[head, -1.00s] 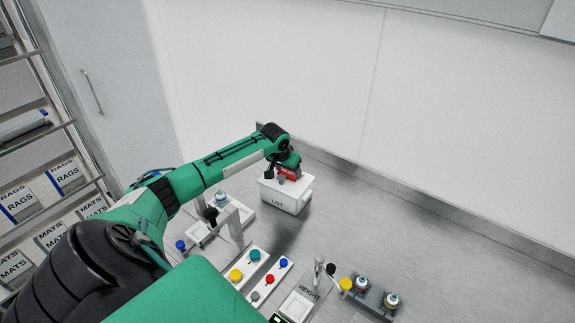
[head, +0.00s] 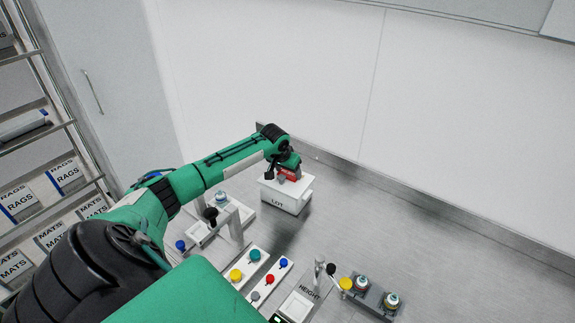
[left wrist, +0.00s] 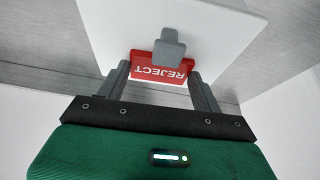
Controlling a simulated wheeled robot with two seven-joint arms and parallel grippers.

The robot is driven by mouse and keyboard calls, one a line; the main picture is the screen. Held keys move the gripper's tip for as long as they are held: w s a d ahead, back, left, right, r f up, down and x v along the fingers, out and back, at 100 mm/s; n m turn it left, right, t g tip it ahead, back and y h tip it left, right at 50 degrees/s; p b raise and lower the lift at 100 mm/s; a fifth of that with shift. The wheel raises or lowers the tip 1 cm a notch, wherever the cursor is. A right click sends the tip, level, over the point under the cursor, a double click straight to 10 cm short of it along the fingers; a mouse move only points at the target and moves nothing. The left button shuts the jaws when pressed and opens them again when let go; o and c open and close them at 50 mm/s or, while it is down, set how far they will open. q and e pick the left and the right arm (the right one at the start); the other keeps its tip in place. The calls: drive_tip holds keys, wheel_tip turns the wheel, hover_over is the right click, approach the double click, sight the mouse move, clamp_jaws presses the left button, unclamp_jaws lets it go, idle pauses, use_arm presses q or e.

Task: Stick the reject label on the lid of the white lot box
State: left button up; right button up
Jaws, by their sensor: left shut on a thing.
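The white lot box (head: 286,199), marked LOT, stands on the steel bench near the back wall. Its white lid also fills much of the upper left wrist view (left wrist: 120,28). My left gripper (head: 289,170) is over the lid. The red reject label (left wrist: 160,72) shows between its fingers, with a grey tab in front of it, and the gripper (left wrist: 165,85) is shut on it. The label also shows as a red patch in the head view (head: 288,176). It is at or just above the lid; I cannot tell whether it touches. My right gripper is out of view.
Panels with coloured knobs (head: 246,264), a HEIGHT station (head: 300,303) and a grey holder with capped vials (head: 372,298) stand in front of the box. A white stand (head: 234,215) is left of it. The bench to the right is clear.

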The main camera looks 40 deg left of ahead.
use_arm(q)
drive_tip(key=o, duration=0.9)
drive_tip(key=shift+o, duration=0.5)
drive_tip(key=b+v, duration=0.3)
drive_tip(key=v, duration=1)
drive_tip(key=shift+r+b, duration=0.3)
drive_tip(key=shift+r, duration=0.1)
